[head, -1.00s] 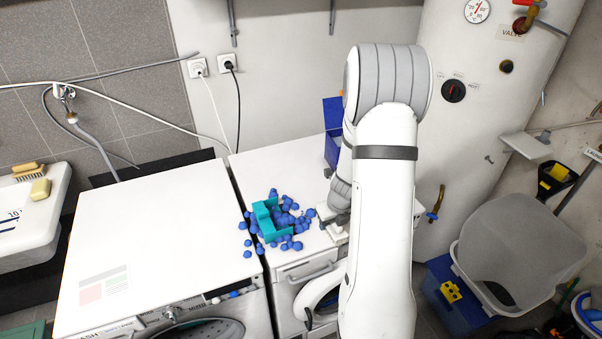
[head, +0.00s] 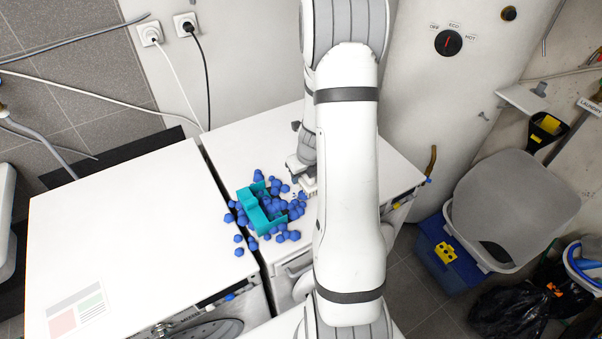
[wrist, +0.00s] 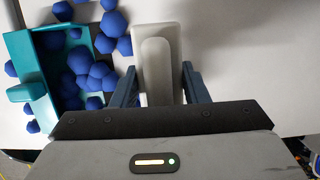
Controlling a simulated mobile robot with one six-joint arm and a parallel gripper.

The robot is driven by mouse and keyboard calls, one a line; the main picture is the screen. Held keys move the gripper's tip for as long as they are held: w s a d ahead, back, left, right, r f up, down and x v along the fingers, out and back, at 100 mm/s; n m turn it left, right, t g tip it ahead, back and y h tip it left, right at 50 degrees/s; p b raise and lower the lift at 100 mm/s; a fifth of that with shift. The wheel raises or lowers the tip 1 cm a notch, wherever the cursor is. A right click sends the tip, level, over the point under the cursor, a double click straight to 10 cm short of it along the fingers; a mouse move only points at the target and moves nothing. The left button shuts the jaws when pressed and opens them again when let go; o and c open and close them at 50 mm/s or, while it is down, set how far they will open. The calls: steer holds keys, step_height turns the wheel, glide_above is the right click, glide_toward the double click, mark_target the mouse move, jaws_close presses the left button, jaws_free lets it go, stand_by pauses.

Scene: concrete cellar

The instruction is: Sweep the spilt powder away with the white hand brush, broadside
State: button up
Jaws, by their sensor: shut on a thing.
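The spilt powder shows as several blue lumps (head: 294,236) on the white machine tops, on both sides of the seam between them. A teal open-sided tray (head: 248,198) stands among them with lumps in it; it also shows at the left of the wrist view (wrist: 22,52). My gripper (head: 304,172) is shut on the white hand brush (wrist: 158,60), which lies between the two fingers. In the head view the brush (head: 309,186) is low over the top, just right of the lumps. My arm hides part of it, and its bristles are not clear.
The left machine top (head: 130,230) is mostly clear. A wall (head: 250,60) with sockets and cables stands behind. A white boiler (head: 450,90) stands to the right. A blue box (head: 445,262) and a grey-lidded bin (head: 515,205) are on the floor at right.

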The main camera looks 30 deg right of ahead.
mark_target(288, 196)
steer(key=shift+f+b, duration=0.7)
steer(key=shift+f, duration=0.35)
steer(key=shift+f+b, duration=1.1)
steer(key=shift+f, duration=0.3)
steer(key=shift+s+a, duration=0.1)
steer(key=shift+a, duration=0.05)
steer(key=shift+a+p, duration=0.4)
steer(key=shift+a, duration=0.9)
steer(key=shift+a, duration=0.1)
steer(key=shift+a, duration=1)
steer(key=shift+r, duration=0.1)
